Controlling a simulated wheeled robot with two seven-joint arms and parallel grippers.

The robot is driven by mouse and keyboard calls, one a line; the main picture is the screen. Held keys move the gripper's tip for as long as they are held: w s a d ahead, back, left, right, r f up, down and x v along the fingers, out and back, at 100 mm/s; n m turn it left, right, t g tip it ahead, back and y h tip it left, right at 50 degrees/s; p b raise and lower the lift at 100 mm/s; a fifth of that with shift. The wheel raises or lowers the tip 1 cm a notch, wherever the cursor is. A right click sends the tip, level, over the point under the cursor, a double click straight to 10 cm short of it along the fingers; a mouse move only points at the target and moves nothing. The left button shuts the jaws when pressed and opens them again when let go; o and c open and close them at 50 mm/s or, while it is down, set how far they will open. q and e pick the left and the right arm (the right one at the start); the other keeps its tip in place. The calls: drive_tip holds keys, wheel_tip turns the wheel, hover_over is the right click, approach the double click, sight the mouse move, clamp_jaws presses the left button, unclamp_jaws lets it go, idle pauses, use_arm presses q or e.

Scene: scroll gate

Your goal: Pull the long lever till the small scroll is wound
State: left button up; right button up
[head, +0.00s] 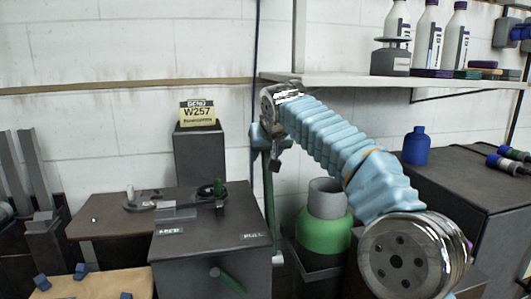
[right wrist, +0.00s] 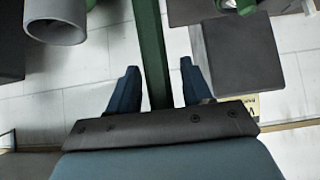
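A long green lever (head: 270,205) stands nearly upright at the right rear edge of a dark cabinet (head: 205,244) with a label reading PULL. My right gripper (head: 257,140) is at its upper part, against the white wall. In the right wrist view the green lever (right wrist: 154,60) passes between the two blue fingers (right wrist: 158,85), with a gap on the right; contact on the left is unclear. A low grey mechanism (head: 172,205) with small posts, one green, sits on the cabinet. I cannot clearly tell the small scroll. My left gripper is out of view.
A green and grey canister (head: 324,230) stands right of the lever, below my right arm. A dark block with a yellow W257 sign (head: 198,114) stands behind the cabinet. A shorter green rod (head: 230,280) sticks out of the cabinet front. A shelf (head: 400,79) holds bottles.

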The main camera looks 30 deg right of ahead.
drive_tip(key=v, duration=1.3)
drive_tip(key=shift+s+r, duration=0.3)
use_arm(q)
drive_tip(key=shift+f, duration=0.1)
use_arm(e)
drive_tip(key=shift+f, duration=0.1)
